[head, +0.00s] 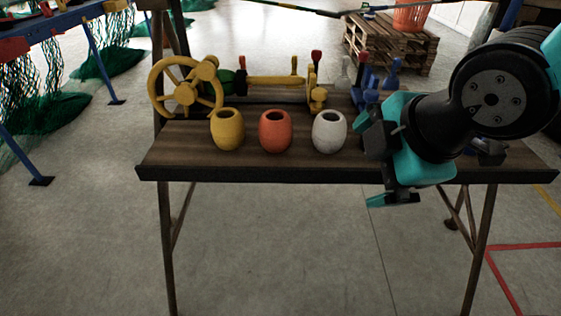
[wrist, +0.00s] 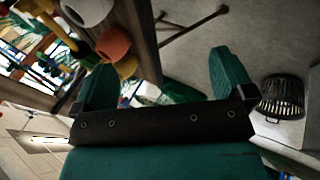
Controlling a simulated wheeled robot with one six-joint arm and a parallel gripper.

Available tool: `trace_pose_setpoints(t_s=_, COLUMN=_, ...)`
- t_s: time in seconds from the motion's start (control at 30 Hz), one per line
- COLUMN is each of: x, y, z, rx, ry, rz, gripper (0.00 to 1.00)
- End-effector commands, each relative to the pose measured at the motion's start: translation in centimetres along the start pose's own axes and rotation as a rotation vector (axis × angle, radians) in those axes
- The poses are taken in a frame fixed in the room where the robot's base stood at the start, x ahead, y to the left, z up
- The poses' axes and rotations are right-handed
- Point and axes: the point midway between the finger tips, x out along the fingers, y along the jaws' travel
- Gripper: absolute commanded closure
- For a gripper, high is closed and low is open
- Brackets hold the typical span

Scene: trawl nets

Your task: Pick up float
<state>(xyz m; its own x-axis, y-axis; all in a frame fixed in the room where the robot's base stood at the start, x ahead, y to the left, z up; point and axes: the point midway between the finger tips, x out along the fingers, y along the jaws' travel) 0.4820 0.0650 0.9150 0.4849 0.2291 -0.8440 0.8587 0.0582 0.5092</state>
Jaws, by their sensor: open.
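Three barrel-shaped floats with open tops stand upright in a row near the front of the wooden table (head: 190,163): a yellow float (head: 228,131), an orange-red float (head: 275,132) and a white float (head: 328,132). In the tilted wrist view, the white float (wrist: 88,9), orange-red float (wrist: 113,44) and yellow float (wrist: 126,67) show at the upper left. My gripper (head: 371,160) is at the table's front edge, right of the white float and apart from it. Its teal fingers are spread with nothing between them, as the wrist view also shows (wrist: 164,72).
A yellow handwheel (head: 186,88) and yellow bar (head: 275,82) stand behind the floats. Blue parts (head: 390,75) sit at the back right, partly behind my arm. A wooden pallet stack (head: 393,45) stands on the floor behind. A dark basket (wrist: 282,97) shows in the wrist view.

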Motion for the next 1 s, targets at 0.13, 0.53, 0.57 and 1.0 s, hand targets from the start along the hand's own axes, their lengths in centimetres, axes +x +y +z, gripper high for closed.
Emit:
trace_pose_setpoints(t_s=0.13, x=6.8, y=-0.7, z=-0.5, rx=-0.617, ry=-0.098, rz=0.256, gripper=0.0)
trace_pose_setpoints(t_s=0.53, x=8.2, y=0.6, z=-4.9, rx=-1.67, ry=-0.562, rz=0.683, gripper=0.0)
trace_pose_setpoints(t_s=0.57, x=8.0, y=0.7, z=-5.1, rx=-1.692, ry=-0.578, rz=0.692, gripper=0.0)
trace_pose_setpoints(t_s=1.0, x=10.9, y=4.9, z=-6.0, rx=-1.729, ry=-0.611, rz=0.694, gripper=0.0)
